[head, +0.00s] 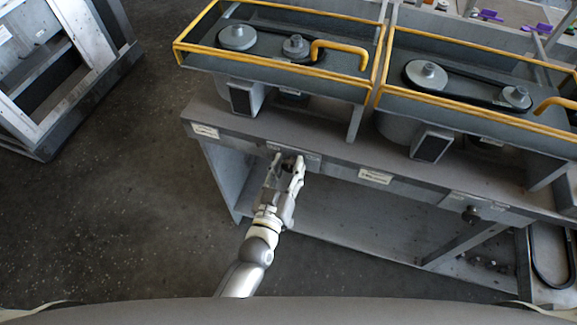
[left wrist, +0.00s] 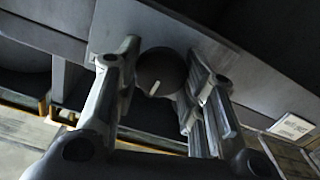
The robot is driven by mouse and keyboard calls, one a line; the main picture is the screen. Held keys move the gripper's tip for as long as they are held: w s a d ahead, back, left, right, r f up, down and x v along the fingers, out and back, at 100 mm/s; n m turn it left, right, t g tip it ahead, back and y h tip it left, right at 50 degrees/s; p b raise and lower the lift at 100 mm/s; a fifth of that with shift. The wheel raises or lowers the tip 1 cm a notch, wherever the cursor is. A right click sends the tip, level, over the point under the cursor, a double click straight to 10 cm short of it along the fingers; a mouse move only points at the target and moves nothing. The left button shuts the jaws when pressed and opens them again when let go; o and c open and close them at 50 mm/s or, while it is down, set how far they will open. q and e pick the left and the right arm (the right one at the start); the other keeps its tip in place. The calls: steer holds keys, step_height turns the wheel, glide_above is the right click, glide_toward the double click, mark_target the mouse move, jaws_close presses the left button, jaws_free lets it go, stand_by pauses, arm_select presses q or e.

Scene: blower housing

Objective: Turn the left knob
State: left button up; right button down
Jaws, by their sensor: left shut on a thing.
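The left knob is a dark round knob on the front panel of the blower housing bench (head: 330,168). In the left wrist view the knob (left wrist: 160,72) shows a pale pointer mark, tilted a little. My left gripper (head: 287,162) has its fingers on both sides of the knob and is shut on it. In the left wrist view the fingers (left wrist: 160,85) stand left and right of the knob. In the head view the fingers mostly hide it. A second, dark knob (head: 470,215) sits farther right on the same panel. My right gripper is not in view.
Two belt-and-pulley units with yellow guard frames (head: 300,22) stand on top of the bench. White labels (head: 375,176) are on the front panel. A metal rack (head: 50,75) stands at the left. The dark floor (head: 150,190) between is clear.

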arm_select(q)
steer(key=o, duration=1)
steer(key=v, duration=1.2)
